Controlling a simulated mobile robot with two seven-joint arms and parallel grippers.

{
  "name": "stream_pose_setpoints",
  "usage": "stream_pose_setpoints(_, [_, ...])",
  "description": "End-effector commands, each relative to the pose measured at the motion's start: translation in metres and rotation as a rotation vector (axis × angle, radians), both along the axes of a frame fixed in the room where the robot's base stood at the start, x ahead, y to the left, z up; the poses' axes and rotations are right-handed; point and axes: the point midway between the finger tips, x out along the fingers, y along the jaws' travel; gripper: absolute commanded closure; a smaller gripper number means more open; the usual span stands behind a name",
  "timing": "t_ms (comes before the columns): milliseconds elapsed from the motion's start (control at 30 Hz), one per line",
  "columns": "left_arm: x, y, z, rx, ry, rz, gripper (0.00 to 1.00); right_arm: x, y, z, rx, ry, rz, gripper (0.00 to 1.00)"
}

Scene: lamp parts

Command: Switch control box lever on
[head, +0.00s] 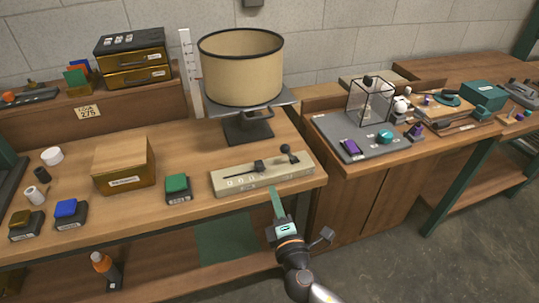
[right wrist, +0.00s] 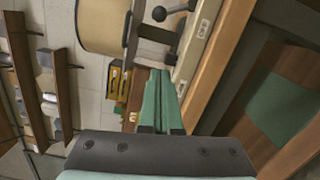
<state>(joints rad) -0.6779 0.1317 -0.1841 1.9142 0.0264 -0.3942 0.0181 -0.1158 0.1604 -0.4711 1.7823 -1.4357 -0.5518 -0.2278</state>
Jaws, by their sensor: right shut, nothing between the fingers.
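The long beige control box (head: 240,182) lies near the front edge of the bench, below the lamp. A dark lever with a round black knob (head: 285,148) stands at its right end, and a black block (head: 259,166) sits near its middle. In the right wrist view the box (right wrist: 207,32) runs along the top, with the lever's ball knob (right wrist: 159,13) beside it. My right gripper (head: 274,190) is shut and empty, its green fingers pointing up at the box's front side. I cannot tell whether the fingertips touch the box. My left gripper is out of view.
A lamp with a beige shade (head: 241,70) stands behind the box. A green-topped block (head: 177,188) and a wooden box (head: 124,165) stand to the left. A grey mat (head: 345,128) with small parts lies on the right bench, past a gap.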

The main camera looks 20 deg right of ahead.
Motion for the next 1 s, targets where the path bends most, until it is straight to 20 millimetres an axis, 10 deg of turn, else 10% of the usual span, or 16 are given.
stream_pose_setpoints(533, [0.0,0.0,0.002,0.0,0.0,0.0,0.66,0.011,0.0,0.004,-0.02,-0.013,-0.001,1.0])
stream_pose_setpoints(1000, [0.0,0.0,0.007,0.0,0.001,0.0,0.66,0.096,-0.005,0.006,-0.019,-0.013,-0.001,1.0])
